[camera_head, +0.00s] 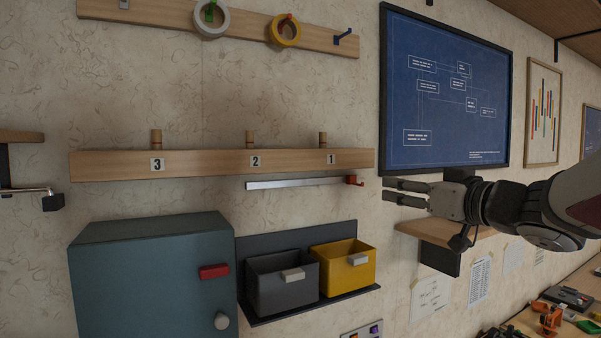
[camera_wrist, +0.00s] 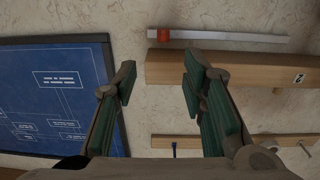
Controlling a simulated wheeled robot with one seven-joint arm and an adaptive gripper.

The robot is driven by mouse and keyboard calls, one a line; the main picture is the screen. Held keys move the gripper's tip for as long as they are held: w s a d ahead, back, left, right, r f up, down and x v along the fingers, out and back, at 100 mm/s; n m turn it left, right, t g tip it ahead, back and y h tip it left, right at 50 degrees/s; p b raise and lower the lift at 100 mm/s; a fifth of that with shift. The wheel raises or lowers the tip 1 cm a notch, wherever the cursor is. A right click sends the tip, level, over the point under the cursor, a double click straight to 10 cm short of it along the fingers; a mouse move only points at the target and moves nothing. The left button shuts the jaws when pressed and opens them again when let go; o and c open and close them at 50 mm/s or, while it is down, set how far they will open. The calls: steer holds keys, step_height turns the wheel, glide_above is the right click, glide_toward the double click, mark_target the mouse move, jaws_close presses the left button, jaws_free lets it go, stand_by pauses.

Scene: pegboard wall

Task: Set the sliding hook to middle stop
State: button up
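The sliding hook (camera_head: 354,180) is a small red piece at the right end of a thin silver rail (camera_head: 295,184), which is fixed to the wall below a wooden board. In the wrist view, which looks upside down, the red hook (camera_wrist: 164,35) sits at the left end of the rail (camera_wrist: 230,37). My gripper (camera_head: 386,191) is open and empty, just right of the hook and slightly lower in the head view, apart from it. Its two fingers (camera_wrist: 158,75) stand wide apart in the wrist view. I cannot make out any stops on the rail.
The wooden board (camera_head: 205,164) above the rail has pegs numbered 3, 2 and 1. Below hang a grey bin (camera_head: 282,292) and a yellow bin (camera_head: 341,276). A blue-grey cabinet (camera_head: 140,285) is at the lower left. A small wooden shelf (camera_head: 432,233) lies below my gripper.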

mark_target(354, 179)
steer(key=x, duration=1.4)
steer(key=shift+s+a, duration=0.1)
steer(key=shift+a, duration=0.15)
jaws_close()
